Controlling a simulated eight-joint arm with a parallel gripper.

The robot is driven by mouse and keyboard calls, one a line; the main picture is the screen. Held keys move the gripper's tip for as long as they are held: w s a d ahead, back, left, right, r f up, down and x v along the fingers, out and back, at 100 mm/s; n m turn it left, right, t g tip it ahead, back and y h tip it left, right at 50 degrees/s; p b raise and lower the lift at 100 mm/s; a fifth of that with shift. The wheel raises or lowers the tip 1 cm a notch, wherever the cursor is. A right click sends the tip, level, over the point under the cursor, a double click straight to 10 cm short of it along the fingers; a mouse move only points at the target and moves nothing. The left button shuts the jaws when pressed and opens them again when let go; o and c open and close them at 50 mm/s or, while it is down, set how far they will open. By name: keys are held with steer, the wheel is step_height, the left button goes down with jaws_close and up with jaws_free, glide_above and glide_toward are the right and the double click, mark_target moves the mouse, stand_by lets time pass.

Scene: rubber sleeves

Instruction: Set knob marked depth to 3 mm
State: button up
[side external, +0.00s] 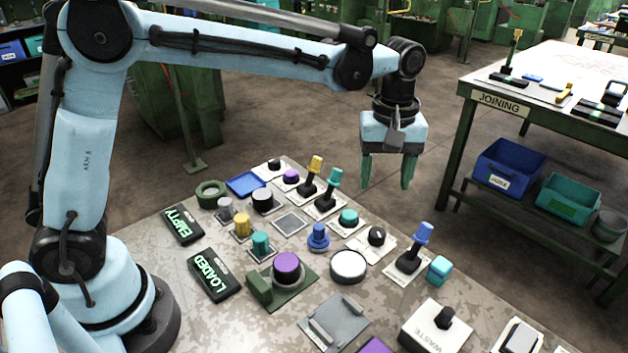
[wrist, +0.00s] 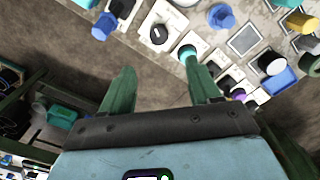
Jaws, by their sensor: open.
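My gripper (side external: 386,178) hangs open and empty above the far edge of the panel table, clear of every control. In the wrist view its two green fingers (wrist: 157,72) are spread, with bare floor between them. No label reading "depth" and no "3 mm" mark is legible. A black knob on a white plate (side external: 376,237) sits below my gripper; it also shows in the wrist view (wrist: 158,34). Other knobs include a small black one (side external: 274,165) at the back, a dark one with a pale top (side external: 262,200) and a large white-topped one (side external: 348,266).
Levers with yellow (side external: 316,163), teal (side external: 334,178) and blue (side external: 423,232) handles stand up near the far edge. A teal block (side external: 439,269) lies by the right edge. A JOINING bench (side external: 500,102) stands at right. The air around my gripper is clear.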

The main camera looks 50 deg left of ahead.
mark_target(379, 231)
step_height(379, 231, down, 12)
steer(key=shift+d+f, duration=0.1)
steer(key=shift+f, duration=0.05)
stand_by(0.5)
steer(key=c, duration=1)
steer(key=shift+c, duration=0.2)
steer(key=shift+m, duration=0.3)
steer(key=m, duration=0.5)
steer(key=shift+w+m, duration=0.1)
steer(key=shift+m, duration=0.2)
steer(key=m, duration=0.5)
steer(key=shift+d, duration=0.15)
steer(key=shift+m, duration=0.4)
